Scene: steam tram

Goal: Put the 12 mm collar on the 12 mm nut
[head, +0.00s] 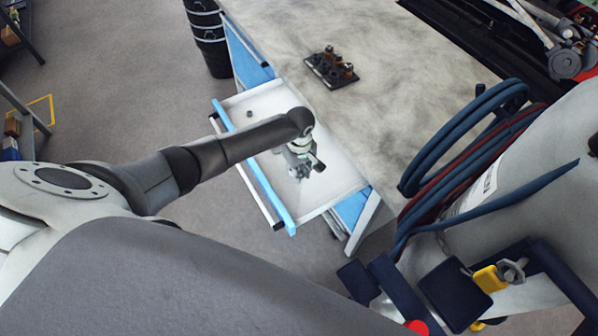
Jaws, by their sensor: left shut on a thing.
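My left gripper (305,168) is over the open drawer (345,180), pointing down into it. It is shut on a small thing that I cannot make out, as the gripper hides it. A small dark round part (249,113) lies in the drawer near its far left end, apart from the gripper. It is too small to tell whether it is the nut or a collar. A black holder (330,68) with several dark and copper-coloured parts stands on the worktop; I cannot tell their sizes. My right gripper is not in view.
The drawer sticks out of the blue cabinet under the grey worktop (390,110), whose edge runs beside my gripper. A large gas cylinder (540,140) with blue and red hoses (455,130) stands at the right. Most of the worktop is clear.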

